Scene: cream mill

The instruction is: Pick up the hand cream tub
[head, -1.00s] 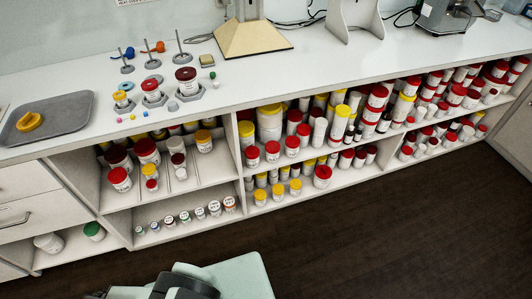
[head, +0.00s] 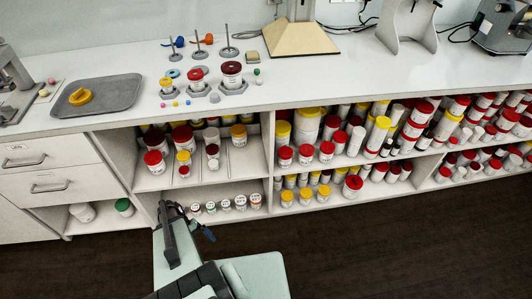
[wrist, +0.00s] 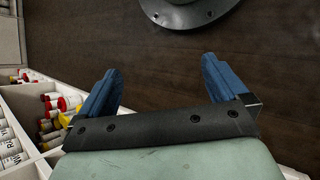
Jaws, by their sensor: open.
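Many tubs stand in the shelving under the counter, and their labels are too small to tell which is the hand cream tub. Three tubs stand on the counter: a yellow-topped one (head: 166,85), a red-topped one (head: 197,79) and a larger dark-red-topped one (head: 232,75). Red-lidded tubs (head: 155,161) and yellow-lidded tubs (head: 239,135) stand in the upper left compartment. My gripper (head: 196,222) is in front of the lower left compartment. In the wrist view its blue fingers (wrist: 162,82) are apart with nothing between them, over the dark floor.
A grey tray (head: 120,92) with a yellow item lies on the counter at left. Small jars (head: 226,205) line the lower left compartment, partly behind my gripper. Tubs fill the right-hand shelves (head: 400,158). The floor (head: 400,250) in front is clear.

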